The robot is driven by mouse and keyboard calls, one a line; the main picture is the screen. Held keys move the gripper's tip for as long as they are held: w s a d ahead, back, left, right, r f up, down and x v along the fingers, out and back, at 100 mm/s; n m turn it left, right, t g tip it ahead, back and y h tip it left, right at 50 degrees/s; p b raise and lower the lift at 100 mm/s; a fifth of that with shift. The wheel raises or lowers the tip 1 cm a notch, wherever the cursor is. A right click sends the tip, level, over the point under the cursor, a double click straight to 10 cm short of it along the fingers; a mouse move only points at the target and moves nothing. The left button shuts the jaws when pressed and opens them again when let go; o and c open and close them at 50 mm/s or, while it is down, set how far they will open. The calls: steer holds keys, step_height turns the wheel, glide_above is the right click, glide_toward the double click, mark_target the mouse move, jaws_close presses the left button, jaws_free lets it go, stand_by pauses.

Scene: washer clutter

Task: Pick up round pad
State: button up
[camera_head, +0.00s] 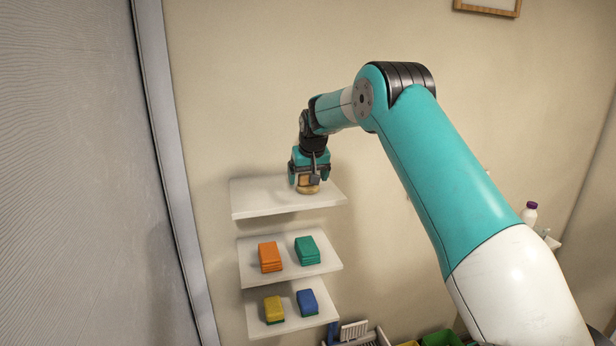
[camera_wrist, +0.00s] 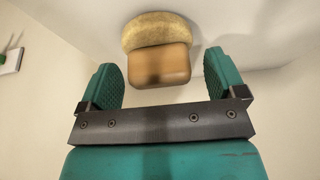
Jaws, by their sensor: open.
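The round pad (camera_wrist: 158,30) is pale yellow and rounded, with a tan block-like part (camera_wrist: 160,66) against it on the side toward my gripper. In the head view the pad (camera_head: 308,189) is on the top white shelf, partly hidden by my gripper (camera_head: 309,178). My gripper points down at it from above. In the wrist view my gripper (camera_wrist: 163,80) is open, with one green finger on each side of the tan part. Gaps show between the fingers and the tan part.
The top shelf (camera_head: 260,200) is otherwise bare. The middle shelf holds an orange stack (camera_head: 270,257) and a green stack (camera_head: 307,250). The lowest shelf holds a yellow sponge (camera_head: 274,309) and a blue sponge (camera_head: 307,302). A white bottle (camera_head: 529,215) stands at the right.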

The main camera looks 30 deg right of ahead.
steer(key=shift+f, duration=0.1)
steer(key=shift+c, duration=0.4)
steer(key=c, duration=1)
step_height(320, 180, up, 11)
steer(key=b, duration=0.3)
steer(key=shift+f+b, duration=0.15)
steer(key=shift+b, duration=0.25)
step_height(320, 180, up, 9)
steer(key=p, duration=0.4)
glide_above(308, 174)
steer(key=shift+w+r, duration=0.1)
steer(key=shift+r, duration=0.1)
steer(key=o, duration=0.5)
steer(key=c, duration=0.3)
